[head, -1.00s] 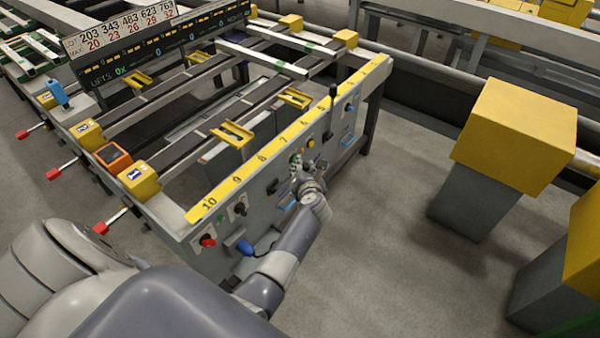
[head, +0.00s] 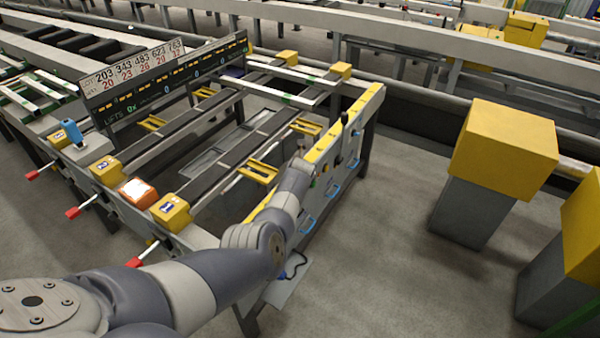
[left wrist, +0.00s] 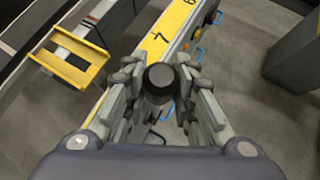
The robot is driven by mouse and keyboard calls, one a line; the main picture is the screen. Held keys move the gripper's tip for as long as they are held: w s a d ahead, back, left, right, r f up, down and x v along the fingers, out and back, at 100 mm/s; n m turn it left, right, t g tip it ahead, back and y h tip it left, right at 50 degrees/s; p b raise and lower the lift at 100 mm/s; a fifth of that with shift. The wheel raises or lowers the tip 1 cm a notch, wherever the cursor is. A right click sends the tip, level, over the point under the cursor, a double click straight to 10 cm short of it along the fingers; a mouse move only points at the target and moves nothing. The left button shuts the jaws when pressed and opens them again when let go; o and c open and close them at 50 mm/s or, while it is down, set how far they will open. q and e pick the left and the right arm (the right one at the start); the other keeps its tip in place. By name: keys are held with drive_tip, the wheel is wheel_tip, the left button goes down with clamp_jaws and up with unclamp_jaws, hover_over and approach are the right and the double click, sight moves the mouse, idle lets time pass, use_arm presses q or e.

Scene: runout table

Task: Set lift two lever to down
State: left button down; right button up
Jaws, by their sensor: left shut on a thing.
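In the left wrist view, my left gripper (left wrist: 162,98) is shut on a black round-topped lever knob (left wrist: 160,76). The knob stands between the fingers, beside the number 7 on the yellow strip (left wrist: 172,28). No label naming this lever is readable. In the head view, my left arm reaches over the control panel (head: 350,145) on the table's side, and the arm hides most of the gripper. Another black lever (head: 344,118) stands farther along the panel. My right gripper is not in view.
The runout table has yellow brackets (head: 258,172) and a display board (head: 165,75). Red-tipped handles (head: 73,212) stick out at its left end. Yellow-topped grey posts (head: 505,150) stand on the right. The floor between them and the panel is clear.

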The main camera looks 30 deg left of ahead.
use_arm(q)
drive_tip(key=shift+a+r, duration=0.2)
drive_tip(key=shift+a, duration=0.4)
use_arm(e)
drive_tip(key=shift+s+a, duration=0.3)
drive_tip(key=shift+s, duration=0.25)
use_arm(q)
drive_tip(key=c, duration=1.3)
unclamp_jaws()
drive_tip(key=shift+f, duration=0.2)
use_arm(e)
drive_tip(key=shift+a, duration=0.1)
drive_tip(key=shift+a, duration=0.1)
use_arm(q)
drive_tip(key=shift+d, duration=0.2)
drive_tip(key=shift+s+d+r, duration=0.25)
drive_tip(key=shift+r, duration=0.1)
drive_tip(key=v, duration=0.6)
drive_tip(key=shift+s+a, duration=0.2)
drive_tip(key=shift+s, duration=0.05)
